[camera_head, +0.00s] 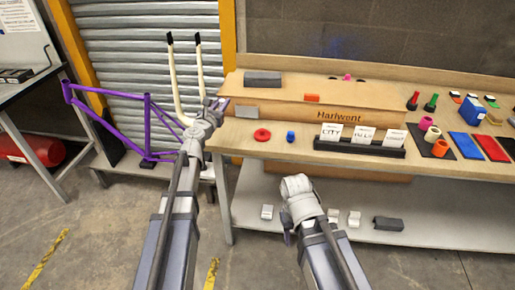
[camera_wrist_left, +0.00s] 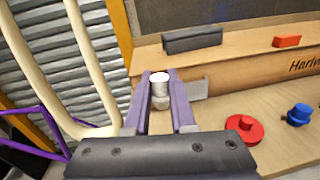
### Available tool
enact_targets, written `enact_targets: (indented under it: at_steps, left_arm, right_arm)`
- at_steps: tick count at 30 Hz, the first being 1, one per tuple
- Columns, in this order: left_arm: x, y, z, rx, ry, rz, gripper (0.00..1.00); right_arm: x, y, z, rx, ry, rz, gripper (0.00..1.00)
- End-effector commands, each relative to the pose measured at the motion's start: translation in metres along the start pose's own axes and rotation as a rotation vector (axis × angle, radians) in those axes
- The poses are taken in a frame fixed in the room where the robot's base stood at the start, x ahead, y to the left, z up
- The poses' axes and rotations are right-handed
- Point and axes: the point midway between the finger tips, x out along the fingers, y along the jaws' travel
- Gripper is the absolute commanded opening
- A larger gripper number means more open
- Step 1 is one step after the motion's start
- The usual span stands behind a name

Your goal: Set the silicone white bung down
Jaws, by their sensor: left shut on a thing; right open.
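The white bung (camera_wrist_left: 160,84) shows in the left wrist view as a small pale stepped cylinder between the two purple fingers of my left gripper (camera_wrist_left: 161,76). The left gripper is shut on it. In the head view my left gripper (camera_head: 216,106) is near the left end of the workbench (camera_head: 232,141); the bung cannot be made out there. My right gripper (camera_head: 288,234) is low in front of the bench's lower shelf (camera_head: 260,222). One purple finger shows and the rest is hidden by its wrist; it is open.
A red disc-shaped bung (camera_head: 262,135) and a blue bung (camera_head: 291,136) stand on the bench top. A wooden riser (camera_head: 290,118) is behind them, with a grey block (camera_head: 262,79) on top. A purple bicycle frame (camera_head: 147,125) and pale fork tubes (camera_head: 176,85) stand left.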

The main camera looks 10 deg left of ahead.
Motion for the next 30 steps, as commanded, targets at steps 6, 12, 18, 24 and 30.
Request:
enact_targets:
  at_steps: [6,12,18,24,30]
  left_arm:
    - [0.004,-0.002,-0.015,-0.054,-0.006,-0.002,0.0]
    - [0.004,-0.002,-0.019,-0.056,-0.007,-0.002,0.0]
    - [0.005,-0.003,-0.045,-0.055,-0.006,-0.002,0.0]
    - [0.006,-0.005,-0.074,-0.055,-0.006,-0.002,0.0]
    - [0.006,-0.005,-0.077,-0.055,-0.006,-0.002,0.0]
  right_arm:
    - [0.016,-0.002,-0.001,0.0,0.0,0.0,0.5]
    - [0.021,-0.002,-0.001,0.0,0.0,0.0,0.5]
    - [0.046,-0.004,-0.003,0.0,0.0,0.0,0.5]
    - [0.075,-0.007,-0.004,0.0,0.0,0.0,0.5]
    - [0.078,-0.007,-0.004,0.0,0.0,0.0,0.5]
